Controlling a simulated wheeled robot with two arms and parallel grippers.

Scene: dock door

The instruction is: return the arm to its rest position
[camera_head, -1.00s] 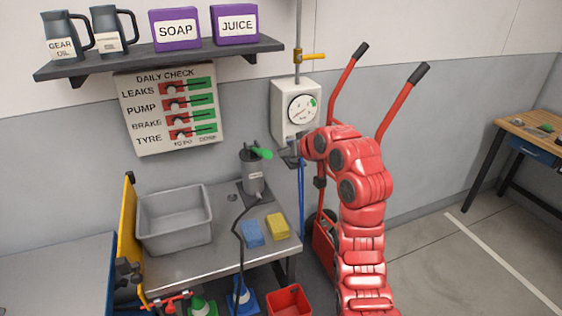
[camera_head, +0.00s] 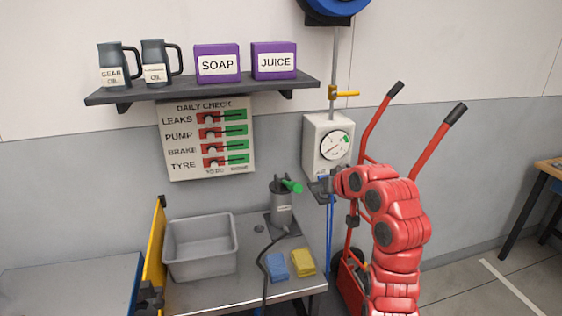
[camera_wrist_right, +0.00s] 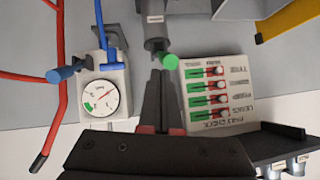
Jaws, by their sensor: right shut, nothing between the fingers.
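My right arm is red and comes up from the lower right in the head view. Its dark gripper (camera_head: 320,187) is just below the gauge box (camera_head: 316,142) and to the right of the grey cylinder with a green lever (camera_head: 281,206). In the right wrist view the two fingers (camera_wrist_right: 164,92) are together with nothing between them, and their tips point toward the green lever end (camera_wrist_right: 170,62). Whether the gripper touches anything in the head view is hard to tell. My left gripper is not in view.
A daily check board (camera_head: 206,140) hangs under a shelf (camera_head: 200,92) with jugs and purple boxes. A grey basin (camera_head: 200,245), blue sponge (camera_head: 276,266) and yellow sponge (camera_head: 303,262) are on the bench. A red hand truck (camera_head: 441,138) stands behind my right arm.

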